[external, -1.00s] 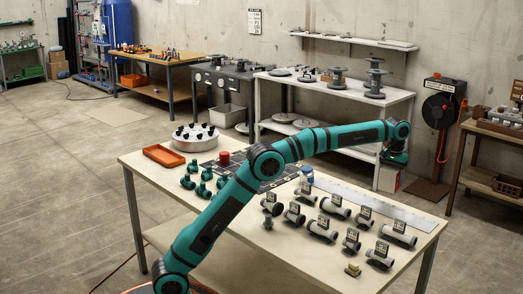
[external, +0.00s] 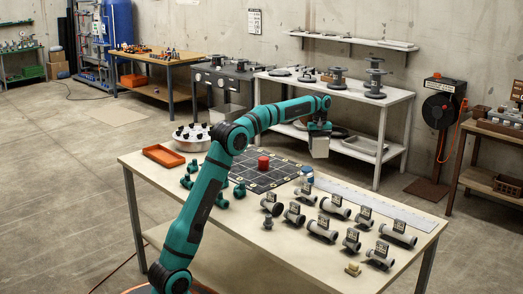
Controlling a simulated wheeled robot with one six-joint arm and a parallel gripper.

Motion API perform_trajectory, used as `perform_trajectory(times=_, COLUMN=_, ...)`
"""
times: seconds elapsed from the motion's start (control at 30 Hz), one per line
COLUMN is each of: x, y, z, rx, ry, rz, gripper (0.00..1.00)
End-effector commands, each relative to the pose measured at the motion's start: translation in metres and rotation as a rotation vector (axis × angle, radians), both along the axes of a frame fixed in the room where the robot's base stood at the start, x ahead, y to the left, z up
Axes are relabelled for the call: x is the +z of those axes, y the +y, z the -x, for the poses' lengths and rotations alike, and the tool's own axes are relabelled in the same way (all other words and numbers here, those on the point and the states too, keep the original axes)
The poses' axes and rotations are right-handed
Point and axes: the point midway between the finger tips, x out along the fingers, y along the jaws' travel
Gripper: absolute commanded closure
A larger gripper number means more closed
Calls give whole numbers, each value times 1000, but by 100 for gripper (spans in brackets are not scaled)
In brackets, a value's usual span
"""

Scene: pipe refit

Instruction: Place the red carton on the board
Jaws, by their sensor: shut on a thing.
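My gripper (external: 319,131) is shut on a box-shaped carton (external: 319,147), held upright in the air beyond the table's back edge. The face turned to the camera looks pale grey; I cannot make out red on it now. The dark board (external: 243,179), marked with a grid of squares, lies on the table to the left of the carton and below it. A small red round object (external: 263,163) stands on the board. My arm hides part of the board's left side.
Several pipe pieces with tags (external: 322,229) stand on the right half of the table (external: 290,262). A blue-and-white container (external: 307,178) stands at the board's right edge. Green fittings (external: 187,181), an orange tray (external: 164,155) and a round tray (external: 192,144) are at the left.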

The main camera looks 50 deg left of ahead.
Motion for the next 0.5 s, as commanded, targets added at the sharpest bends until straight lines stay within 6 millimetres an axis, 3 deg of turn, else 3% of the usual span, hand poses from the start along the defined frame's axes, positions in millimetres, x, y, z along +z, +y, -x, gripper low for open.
perform_trajectory(times=0.03, x=1, y=25, z=3, rx=42, ry=1, rz=1, gripper=64)
perform_trajectory(times=0.1, x=0, y=55, z=8, rx=95, ry=3, rz=4, gripper=64)
perform_trajectory(times=0.5, x=0, y=223, z=59, rx=409, ry=12, rz=18, gripper=64)
